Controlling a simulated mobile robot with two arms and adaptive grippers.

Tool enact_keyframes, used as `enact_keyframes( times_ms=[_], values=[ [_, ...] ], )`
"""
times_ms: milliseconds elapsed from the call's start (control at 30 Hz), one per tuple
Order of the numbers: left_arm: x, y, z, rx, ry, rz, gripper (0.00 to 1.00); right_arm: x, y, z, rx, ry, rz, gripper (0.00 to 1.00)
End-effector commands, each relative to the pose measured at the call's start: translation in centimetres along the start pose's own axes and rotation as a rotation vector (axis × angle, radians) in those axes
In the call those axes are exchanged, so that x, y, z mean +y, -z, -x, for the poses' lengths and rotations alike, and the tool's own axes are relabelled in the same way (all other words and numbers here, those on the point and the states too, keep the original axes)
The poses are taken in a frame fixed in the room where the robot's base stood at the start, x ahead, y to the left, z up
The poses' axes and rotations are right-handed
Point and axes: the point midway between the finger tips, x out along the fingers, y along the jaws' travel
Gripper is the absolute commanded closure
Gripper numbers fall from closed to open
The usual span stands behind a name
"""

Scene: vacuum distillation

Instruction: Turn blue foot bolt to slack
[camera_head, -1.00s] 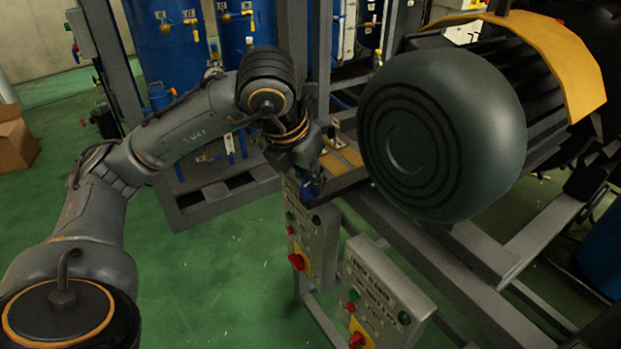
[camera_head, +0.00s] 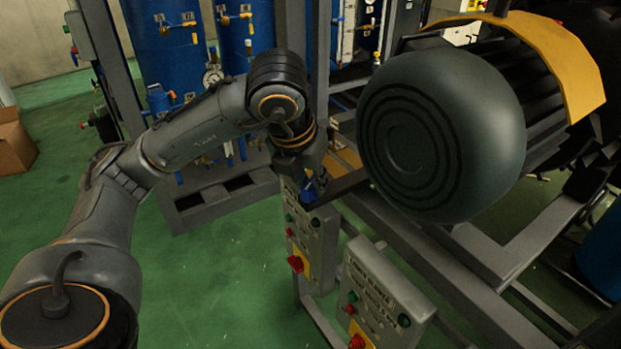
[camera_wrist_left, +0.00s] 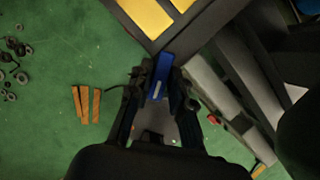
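My left gripper (camera_head: 311,183) points down at the frame corner in front of the big motor. In the left wrist view the fingers of the left gripper (camera_wrist_left: 162,88) lie on both sides of a small blue part (camera_wrist_left: 158,76) and appear to touch it. The blue part also shows in the head view (camera_head: 314,190), below the gripper and just above a grey control box. Whether it is the blue foot bolt itself or a tool on it, I cannot tell; the bolt's head and thread are not clear. My right gripper is not in view.
The motor's dark rounded end (camera_head: 440,135) is close to the right of the gripper. Two grey control boxes with red knobs, one upper (camera_head: 312,235) and one lower (camera_head: 385,300), hang below. Blue tanks (camera_head: 172,60) stand behind. Green floor (camera_head: 210,290) is free at the left.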

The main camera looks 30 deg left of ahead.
Motion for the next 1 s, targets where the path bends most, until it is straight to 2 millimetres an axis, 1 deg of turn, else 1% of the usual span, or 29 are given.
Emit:
enact_keyframes(
  times_ms=[33,67,367,467,567,633,1000],
  values=[
    [0.0,0.0,0.0,0.001,0.000,0.000,0.65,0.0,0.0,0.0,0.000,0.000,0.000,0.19],
    [0.0,0.0,0.0,0.001,0.000,0.000,0.60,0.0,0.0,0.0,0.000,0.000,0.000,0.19],
    [0.0,0.0,0.1,-0.001,0.001,-0.002,0.60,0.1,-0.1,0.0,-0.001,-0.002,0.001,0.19],
    [0.0,-0.1,0.6,-0.003,0.001,-0.001,0.60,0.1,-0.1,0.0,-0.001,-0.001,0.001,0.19],
    [0.0,-0.2,2.0,-0.006,0.002,-0.001,0.60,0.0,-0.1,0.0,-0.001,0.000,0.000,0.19],
    [0.0,-0.1,3.3,-0.008,0.002,-0.003,0.60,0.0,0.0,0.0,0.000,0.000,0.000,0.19],
    [0.0,-0.2,8.2,-0.007,0.000,-0.001,0.60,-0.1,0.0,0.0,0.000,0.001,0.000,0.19]
  ],
)
